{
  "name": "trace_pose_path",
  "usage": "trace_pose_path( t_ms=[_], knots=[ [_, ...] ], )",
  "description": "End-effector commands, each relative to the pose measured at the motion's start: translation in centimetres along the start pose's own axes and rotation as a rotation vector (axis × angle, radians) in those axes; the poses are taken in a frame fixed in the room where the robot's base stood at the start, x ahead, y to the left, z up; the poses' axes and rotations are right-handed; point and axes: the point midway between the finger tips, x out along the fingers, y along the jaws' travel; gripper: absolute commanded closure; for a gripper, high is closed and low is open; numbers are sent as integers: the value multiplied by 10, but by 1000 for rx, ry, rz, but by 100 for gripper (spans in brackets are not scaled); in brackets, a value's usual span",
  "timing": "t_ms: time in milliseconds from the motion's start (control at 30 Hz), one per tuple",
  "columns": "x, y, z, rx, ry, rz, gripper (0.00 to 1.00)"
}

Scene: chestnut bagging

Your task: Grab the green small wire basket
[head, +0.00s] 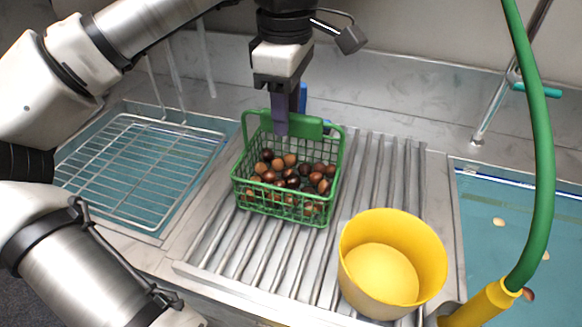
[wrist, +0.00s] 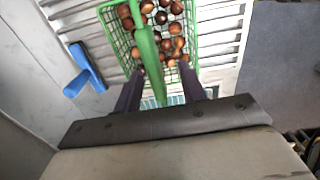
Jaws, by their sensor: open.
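The green small wire basket (head: 287,207) stands on the ribbed metal drainboard and holds several brown chestnuts (head: 290,177). Its green handle plate (head: 307,127) rises at the back side. My gripper (head: 281,128) points down at this handle from above. In the wrist view the basket (wrist: 113,35) is at the top, and its green handle bar (wrist: 148,55) runs down between the two dark fingers of my gripper (wrist: 161,98). The fingers are apart, one on each side of the bar. I cannot tell whether either touches it.
A yellow bucket (head: 433,250) stands at the front right of the drainboard (head: 215,232). A wire rack (head: 130,170) lies over the left sink. A green hose (head: 546,130) hangs over the right sink (head: 490,240). A blue object (wrist: 84,68) lies behind the basket.

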Motion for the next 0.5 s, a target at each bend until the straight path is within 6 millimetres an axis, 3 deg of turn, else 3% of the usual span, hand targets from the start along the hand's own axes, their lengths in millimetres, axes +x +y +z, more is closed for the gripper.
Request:
trace_pose_path(
  t_ms=[500],
  knots=[
    [54, 7, 4, 0, 1, 1, 59]
  ],
)
